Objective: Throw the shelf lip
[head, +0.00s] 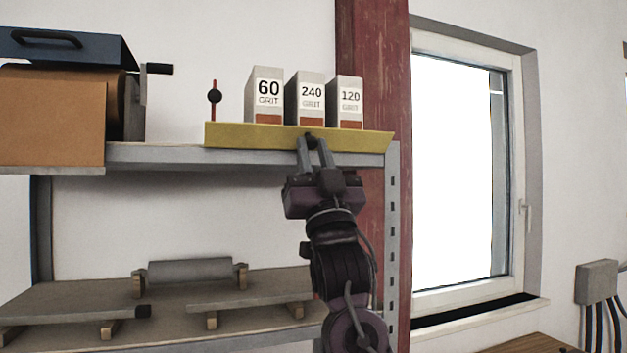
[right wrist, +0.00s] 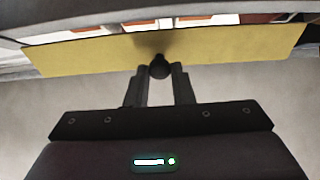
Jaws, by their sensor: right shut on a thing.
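The yellow shelf lip (head: 255,136) runs along the front edge of the upper shelf, below the grit boxes. It also shows in the right wrist view (right wrist: 90,57) as a wide yellow strip. A small dark knob (right wrist: 159,67) stands out from the middle of the lip. My right gripper (head: 312,140) is at the lip's front, and its two fingers are shut on the knob. The fingers hide part of the knob in the head view. My left gripper is not in view.
Boxes marked 60 (head: 267,95), 240 (head: 310,98) and 120 (head: 349,100) stand behind the lip. A black ball on a red rod (head: 214,97) is left of them. The lower shelf (head: 70,300) holds a roller (head: 190,272). A window (head: 455,170) is at right.

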